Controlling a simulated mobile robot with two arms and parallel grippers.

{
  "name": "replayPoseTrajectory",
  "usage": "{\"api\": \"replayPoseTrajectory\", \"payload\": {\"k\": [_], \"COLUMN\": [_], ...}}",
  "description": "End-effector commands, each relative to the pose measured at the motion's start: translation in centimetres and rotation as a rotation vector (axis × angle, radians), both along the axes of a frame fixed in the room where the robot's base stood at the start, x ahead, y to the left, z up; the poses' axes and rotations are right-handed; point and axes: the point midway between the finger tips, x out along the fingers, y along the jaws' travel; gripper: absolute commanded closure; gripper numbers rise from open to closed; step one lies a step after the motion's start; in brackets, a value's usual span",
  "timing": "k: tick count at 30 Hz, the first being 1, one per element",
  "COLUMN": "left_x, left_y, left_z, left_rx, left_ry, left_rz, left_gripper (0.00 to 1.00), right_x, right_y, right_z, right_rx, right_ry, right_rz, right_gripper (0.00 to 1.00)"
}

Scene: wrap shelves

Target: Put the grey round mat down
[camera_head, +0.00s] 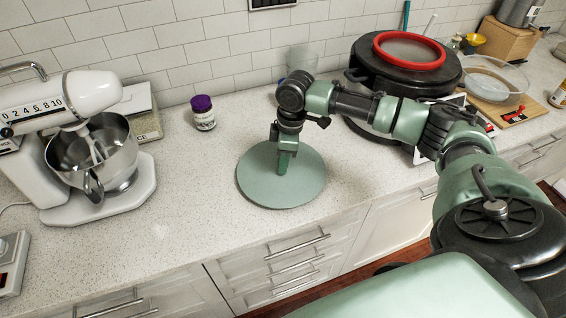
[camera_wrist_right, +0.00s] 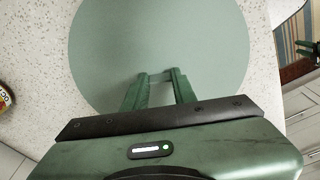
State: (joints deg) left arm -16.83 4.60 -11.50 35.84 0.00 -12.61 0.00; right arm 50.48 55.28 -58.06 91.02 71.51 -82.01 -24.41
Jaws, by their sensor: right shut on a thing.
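The grey round mat (camera_head: 255,185) is a flat grey-green disc at the middle of the counter in the head view. It lies level at or just above the counter top; I cannot tell whether it touches. In the right wrist view the mat (camera_wrist_right: 155,35) fills the upper middle. My right gripper (camera_head: 284,168) points down over the mat, near its centre in the head view. Its green fingers (camera_wrist_right: 162,76) also show in the right wrist view, closed on the mat; the exact grip point is not clear.
A stand mixer (camera_head: 95,150) stands at the left on the counter (camera_head: 170,245). A purple-lidded jar (camera_head: 204,115) stands behind the mat. A black pot with a red-rimmed lid (camera_head: 408,50) is at the back right. The counter between mixer and mat is clear.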

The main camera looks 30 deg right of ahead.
Motion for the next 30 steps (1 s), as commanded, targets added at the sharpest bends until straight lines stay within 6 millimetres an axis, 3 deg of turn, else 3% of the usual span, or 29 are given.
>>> {"api": "replayPoseTrajectory", "payload": {"k": [4,14,15,17,30], "left_x": [-0.3,-0.8,-0.8,-0.9,-0.9], "left_y": [0.0,0.0,0.0,0.0,0.1], "left_z": [0.4,0.3,0.3,0.3,0.0], "left_rx": [0.0,0.0,0.001,0.001,0.001], "left_ry": [0.003,0.011,0.012,0.013,0.014], "left_rz": [0.0,0.0,0.0,0.0,0.001], "left_gripper": [0.64,0.64,0.64,0.64,0.64], "right_x": [0.0,0.0,0.0,0.0,0.0], "right_y": [0.0,0.0,0.0,0.0,0.0], "right_z": [-1.6,-1.9,-1.9,-1.9,-1.1], "right_rx": [0.001,0.001,-0.001,0.0,0.001], "right_ry": [0.001,-0.001,-0.001,-0.001,-0.002], "right_rz": [0.0,0.0,0.0,0.0,0.0], "right_gripper": [1.0,1.0,0.68,0.52,0.52]}}
